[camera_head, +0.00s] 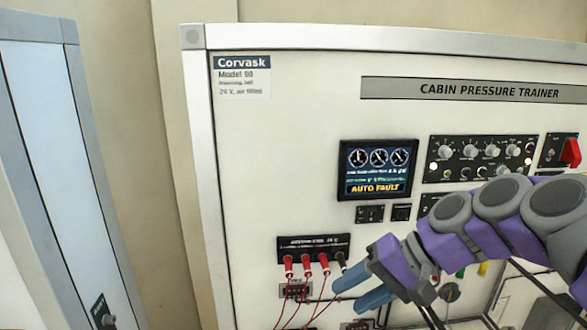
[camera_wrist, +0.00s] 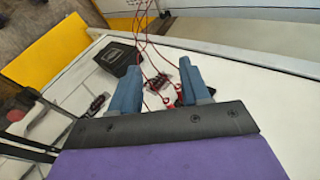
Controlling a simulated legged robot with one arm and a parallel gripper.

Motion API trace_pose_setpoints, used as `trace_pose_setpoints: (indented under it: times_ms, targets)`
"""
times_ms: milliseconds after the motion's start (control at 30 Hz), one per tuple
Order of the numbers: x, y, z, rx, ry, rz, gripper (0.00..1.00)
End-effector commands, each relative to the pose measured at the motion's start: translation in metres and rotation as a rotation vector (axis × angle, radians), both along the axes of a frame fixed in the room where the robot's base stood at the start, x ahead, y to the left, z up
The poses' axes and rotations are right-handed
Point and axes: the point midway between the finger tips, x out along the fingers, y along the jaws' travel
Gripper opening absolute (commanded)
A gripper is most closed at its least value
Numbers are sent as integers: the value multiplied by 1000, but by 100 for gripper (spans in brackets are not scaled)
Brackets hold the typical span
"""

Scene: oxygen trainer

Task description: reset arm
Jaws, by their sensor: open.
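My gripper (camera_head: 358,289) is at the lower right of centre in the head view, in front of the cabin pressure trainer panel (camera_head: 285,115). Its blue fingers are apart and nothing shows between them there. My purple and grey arm reaches in from the right and hides part of the panel's lower right. In the wrist view my gripper (camera_wrist: 158,88) is open, with red cables and a small dark connector block (camera_wrist: 163,80) beyond the fingers. Whether the fingertips touch the panel or a cable cannot be told.
Red plugs (camera_head: 306,265) with hanging cables sit in a black strip (camera_head: 314,247) close to the gripper's left. A screen (camera_head: 379,170) reads AUTO FAULT. A red switch cover (camera_head: 571,153) is at the right. A black box (camera_wrist: 121,57) stands on the white surface (camera_wrist: 235,85).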

Motion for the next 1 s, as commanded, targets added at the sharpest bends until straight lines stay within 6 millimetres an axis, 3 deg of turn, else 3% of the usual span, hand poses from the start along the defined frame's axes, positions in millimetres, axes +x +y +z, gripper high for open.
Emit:
trace_pose_setpoints:
  times_ms: [33, 200, 400, 500, 700, 1000]
  targets:
    - [-23, 15, -31, -63, 28, 41, 46]
    - [-91, 33, -111, -286, 97, 133, 46]
    - [-170, 14, -199, -544, 167, 205, 46]
    - [-202, -3, -232, -645, 199, 227, 46]
    - [-236, -27, -265, -753, 230, 244, 46]
    - [-241, -31, -267, -769, 233, 247, 46]
